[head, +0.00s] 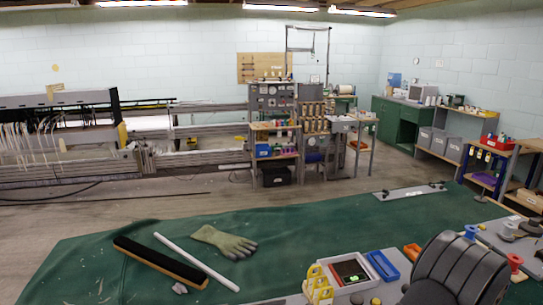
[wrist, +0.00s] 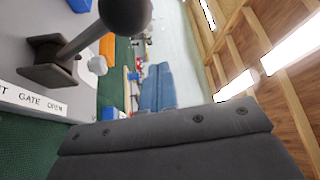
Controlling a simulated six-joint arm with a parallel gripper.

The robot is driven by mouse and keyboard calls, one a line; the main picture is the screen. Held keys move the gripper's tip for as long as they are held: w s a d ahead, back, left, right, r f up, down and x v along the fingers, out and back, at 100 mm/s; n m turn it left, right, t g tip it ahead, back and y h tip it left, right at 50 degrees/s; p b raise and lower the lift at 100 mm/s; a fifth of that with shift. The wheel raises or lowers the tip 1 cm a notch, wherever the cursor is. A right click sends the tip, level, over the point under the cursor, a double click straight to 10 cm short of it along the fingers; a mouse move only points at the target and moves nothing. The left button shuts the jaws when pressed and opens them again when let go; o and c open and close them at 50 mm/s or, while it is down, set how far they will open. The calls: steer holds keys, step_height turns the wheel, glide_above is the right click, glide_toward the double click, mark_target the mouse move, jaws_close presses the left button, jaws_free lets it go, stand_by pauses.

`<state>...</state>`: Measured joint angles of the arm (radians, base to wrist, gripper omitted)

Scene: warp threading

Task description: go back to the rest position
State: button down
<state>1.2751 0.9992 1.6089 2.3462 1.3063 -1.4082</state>
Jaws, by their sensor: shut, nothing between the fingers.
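My gripper (wrist: 165,132) shows as a broad dark grey block with screws along the bottom of the wrist view. It is shut and holds nothing. In the wrist view a dark lever with a round ball knob (wrist: 125,14) stands on a grey plate (wrist: 20,85) beyond it, with clear space between them. A label reading "GATE OPEN" (wrist: 40,104) is on the plate's edge. In the head view a large dark rounded part of my arm fills the lower right, and the gripper's fingertips cannot be made out there.
The green-covered table (head: 300,225) holds a glove (head: 224,241), a dark wood-edged bar (head: 160,262), a white rod (head: 195,262), a white tray (head: 372,283), yellow holders (head: 318,284) and a blue tray (head: 383,266). A red spool (head: 515,263) stands right of my arm. The table's middle is mostly clear.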

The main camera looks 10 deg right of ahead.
steer(key=shift+d+f+m+g+y, duration=0.15)
steer(key=shift+d+f+m+g, duration=0.2)
steer(key=shift+d+m, duration=0.35)
steer(key=shift+d+f+m+g+y, duration=0.15)
steer(key=shift+d+m+g, duration=0.35)
steer(key=shift+m, duration=0.3)
steer(key=shift+a, duration=0.1)
